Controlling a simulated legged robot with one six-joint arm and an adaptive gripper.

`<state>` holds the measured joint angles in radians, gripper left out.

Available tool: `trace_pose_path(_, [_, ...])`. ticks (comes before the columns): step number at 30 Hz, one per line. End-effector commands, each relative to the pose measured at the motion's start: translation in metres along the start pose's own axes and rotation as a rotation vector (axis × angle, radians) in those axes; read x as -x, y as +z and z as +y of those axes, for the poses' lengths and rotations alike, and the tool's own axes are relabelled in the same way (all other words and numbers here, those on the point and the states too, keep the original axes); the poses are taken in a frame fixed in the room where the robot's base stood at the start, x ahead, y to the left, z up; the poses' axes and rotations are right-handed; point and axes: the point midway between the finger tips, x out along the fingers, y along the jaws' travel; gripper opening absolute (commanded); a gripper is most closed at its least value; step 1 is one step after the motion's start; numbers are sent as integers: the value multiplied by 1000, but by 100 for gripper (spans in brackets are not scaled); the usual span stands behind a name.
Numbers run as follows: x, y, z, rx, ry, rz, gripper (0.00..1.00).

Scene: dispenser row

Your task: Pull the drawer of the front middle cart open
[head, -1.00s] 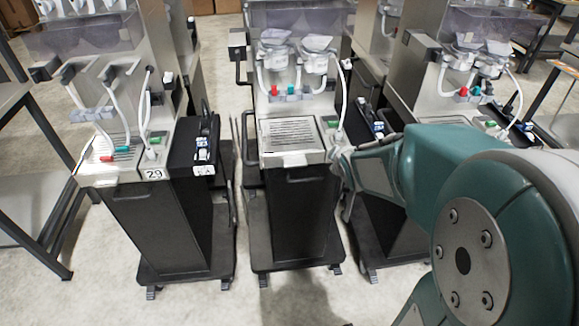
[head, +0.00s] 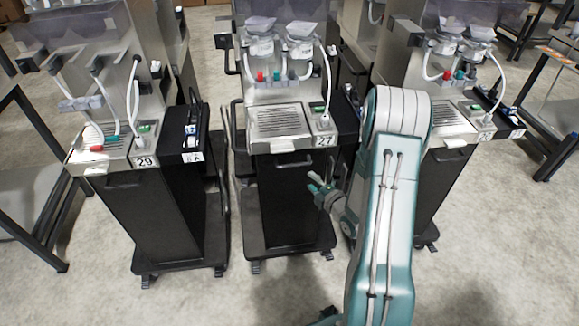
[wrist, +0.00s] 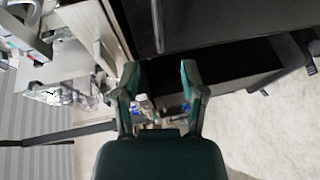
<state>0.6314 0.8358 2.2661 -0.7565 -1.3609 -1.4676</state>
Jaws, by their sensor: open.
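The front middle cart (head: 279,142) is a steel-topped dispenser labelled 27 with a black lower body. Its black drawer front (head: 285,205) looks closed, with a dark handle (head: 288,166) just under the steel top. My gripper (head: 313,181) is open and empty, in front of the right part of the drawer front and a little below the handle. In the wrist view my two fingers (wrist: 160,72) are apart with nothing held between them. A dark panel (wrist: 215,20) fills the top of that view; I cannot tell for certain which cart part it is.
A similar cart labelled 29 (head: 124,184) stands to the left and another cart (head: 440,190) to the right, partly behind my arm. Dark-framed tables (head: 30,190) stand at the sides. The concrete floor (head: 190,300) before the carts is clear.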

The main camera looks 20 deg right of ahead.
Motion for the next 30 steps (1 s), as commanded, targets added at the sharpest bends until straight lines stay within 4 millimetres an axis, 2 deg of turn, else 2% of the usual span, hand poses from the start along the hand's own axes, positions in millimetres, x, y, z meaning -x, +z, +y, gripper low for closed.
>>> trace_pose_path(5, [-19,-1,0,4,1,3,54])
trace_pose_path(12, [-63,-1,0,2,2,3,54])
trace_pose_path(18, [-94,-1,0,1,1,2,54])
trace_pose_path(24, [-107,-1,0,0,0,0,54])
trace_pose_path(30, [-107,0,0,-1,0,0,54])
